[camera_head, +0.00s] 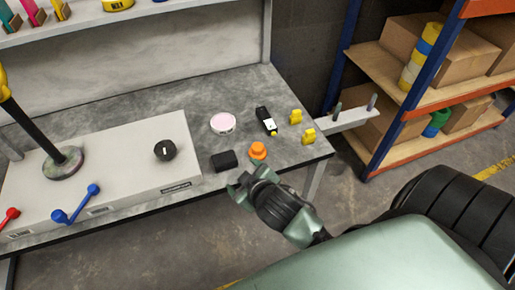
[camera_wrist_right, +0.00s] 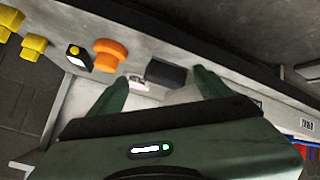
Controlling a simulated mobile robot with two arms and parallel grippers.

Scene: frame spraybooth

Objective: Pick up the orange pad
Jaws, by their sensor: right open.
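The orange pad (camera_head: 258,151) is a small rounded, stepped piece near the front edge of the grey bench, at its right part. In the right wrist view the orange pad (camera_wrist_right: 110,51) lies upper left, outside the gap between the fingers. My right gripper (camera_head: 250,178) is open and empty, in front of the bench edge and close to the pad, apart from it as far as I can tell. In the right wrist view its fingertips (camera_wrist_right: 160,82) point toward a black block (camera_wrist_right: 165,73). My left gripper is not in view.
The black block (camera_head: 224,161) sits just left of the pad. A pink round dish (camera_head: 223,123), a black labelled bottle (camera_head: 266,121) and two yellow pieces (camera_head: 295,117) (camera_head: 309,136) are nearby. A white panel box (camera_head: 110,165) fills the left. Shelving (camera_head: 400,95) stands right.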

